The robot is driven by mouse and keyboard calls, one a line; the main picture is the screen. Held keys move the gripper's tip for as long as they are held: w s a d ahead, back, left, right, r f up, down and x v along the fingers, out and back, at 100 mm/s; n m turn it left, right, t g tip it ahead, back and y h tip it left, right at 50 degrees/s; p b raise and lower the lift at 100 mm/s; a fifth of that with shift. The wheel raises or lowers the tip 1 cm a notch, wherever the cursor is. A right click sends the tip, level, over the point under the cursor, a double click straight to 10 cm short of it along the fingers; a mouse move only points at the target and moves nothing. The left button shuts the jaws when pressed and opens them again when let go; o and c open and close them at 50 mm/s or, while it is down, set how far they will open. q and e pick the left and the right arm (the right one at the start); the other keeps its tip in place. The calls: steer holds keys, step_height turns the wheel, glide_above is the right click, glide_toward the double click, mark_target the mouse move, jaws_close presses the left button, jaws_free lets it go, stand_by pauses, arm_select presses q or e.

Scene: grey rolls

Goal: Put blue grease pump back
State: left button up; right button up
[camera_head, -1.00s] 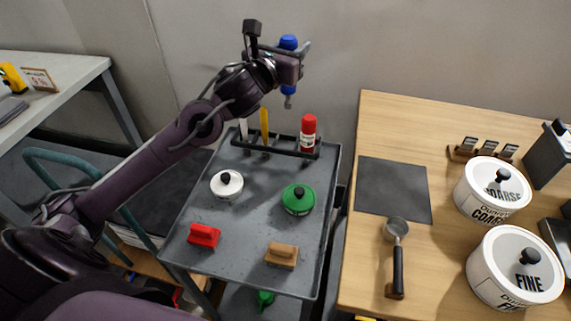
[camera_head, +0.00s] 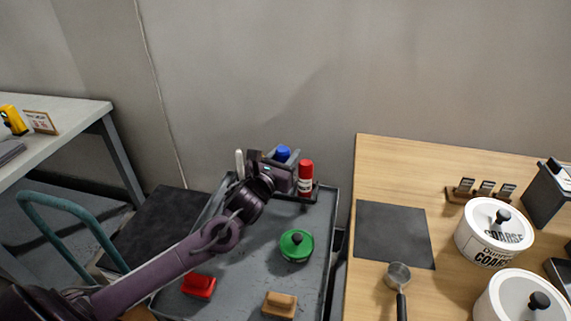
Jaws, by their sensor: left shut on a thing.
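The blue grease pump (camera_head: 283,153) shows only its blue top, at the rack at the back of the grey tray. My left gripper (camera_head: 287,170) is shut on it, low over the rack. The gripper and wrist hide the pump's lower part, so I cannot tell whether it sits in a rack slot. The dark rack (camera_head: 322,190) runs along the tray's back edge. A red bottle (camera_head: 305,178) stands upright in it, just right of the gripper. My right gripper is not in view.
On the grey tray (camera_head: 245,285) are a green lidded pot (camera_head: 296,245), a red block (camera_head: 198,285) and a brown block (camera_head: 280,304). A white stick (camera_head: 239,164) stands left of the gripper. A wooden table (camera_head: 375,175) with white canisters is at right.

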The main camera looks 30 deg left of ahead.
arm_select(q)
step_height(320, 180, down, 3)
steer(key=shift+r, duration=0.1)
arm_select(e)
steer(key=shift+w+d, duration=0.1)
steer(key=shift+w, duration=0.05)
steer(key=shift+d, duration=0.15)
arm_select(q)
steer(key=o, duration=0.7)
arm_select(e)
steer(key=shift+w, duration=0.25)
